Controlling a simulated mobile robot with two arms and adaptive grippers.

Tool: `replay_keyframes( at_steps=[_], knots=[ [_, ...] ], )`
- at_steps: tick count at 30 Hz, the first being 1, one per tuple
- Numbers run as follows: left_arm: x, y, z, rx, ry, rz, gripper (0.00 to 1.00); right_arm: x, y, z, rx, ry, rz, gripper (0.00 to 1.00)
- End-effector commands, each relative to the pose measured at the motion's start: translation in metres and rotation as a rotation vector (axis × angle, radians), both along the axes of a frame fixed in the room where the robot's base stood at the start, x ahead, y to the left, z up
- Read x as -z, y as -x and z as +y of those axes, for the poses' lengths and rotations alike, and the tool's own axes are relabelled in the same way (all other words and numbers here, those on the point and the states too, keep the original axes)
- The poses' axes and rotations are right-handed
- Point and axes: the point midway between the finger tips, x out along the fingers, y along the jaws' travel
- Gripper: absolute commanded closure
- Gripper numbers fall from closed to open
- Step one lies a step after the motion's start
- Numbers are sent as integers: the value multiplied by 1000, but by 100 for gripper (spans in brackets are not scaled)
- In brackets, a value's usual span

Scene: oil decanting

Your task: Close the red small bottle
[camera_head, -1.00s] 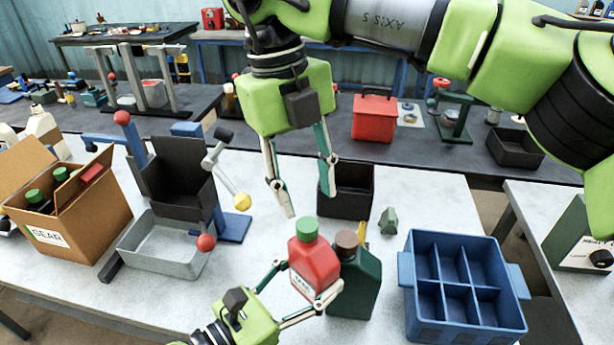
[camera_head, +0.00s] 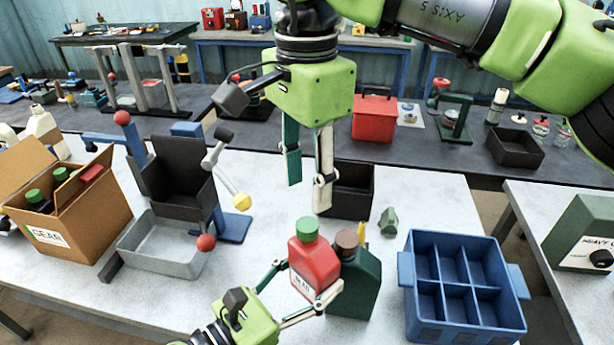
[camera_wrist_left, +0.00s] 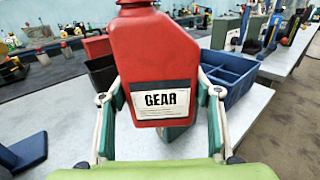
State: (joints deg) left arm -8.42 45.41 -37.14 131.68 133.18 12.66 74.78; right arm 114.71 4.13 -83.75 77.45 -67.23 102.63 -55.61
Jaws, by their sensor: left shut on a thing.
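The red small bottle (camera_head: 315,265) stands upright at the table's front with a green cap (camera_head: 307,228) on its top. In the left wrist view it fills the middle, with a white GEAR label (camera_wrist_left: 161,101); its top is cut off there. My left gripper (camera_head: 302,290) is shut around the bottle's lower body, one finger on each side. My right gripper (camera_head: 307,197) hangs above and behind the green cap, fingers pointing down, apart and empty. It does not touch the cap. How tightly the cap sits cannot be told.
A dark green bottle with a brown cap (camera_head: 347,239) stands close right of the red one. A blue divided crate (camera_head: 408,273) is further right. A black bin (camera_head: 352,205) and a small green piece (camera_head: 388,222) lie behind. A cardboard box (camera_head: 95,215) and grey tray (camera_head: 150,262) are left.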

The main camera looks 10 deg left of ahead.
Motion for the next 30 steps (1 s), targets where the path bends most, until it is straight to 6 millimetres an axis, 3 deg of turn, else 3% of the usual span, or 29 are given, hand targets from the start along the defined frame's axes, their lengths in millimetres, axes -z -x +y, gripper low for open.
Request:
replay_keyframes(
  at_steps=[12,24,30],
  knots=[
    [-2,0,0,1,2,-4,100,4,0,0,-5,1,1,61],
    [-2,0,0,1,2,-4,100,61,0,-1,-4,1,1,61],
    [-2,0,0,1,2,-4,100,77,0,0,-4,0,0,61]
  ],
)
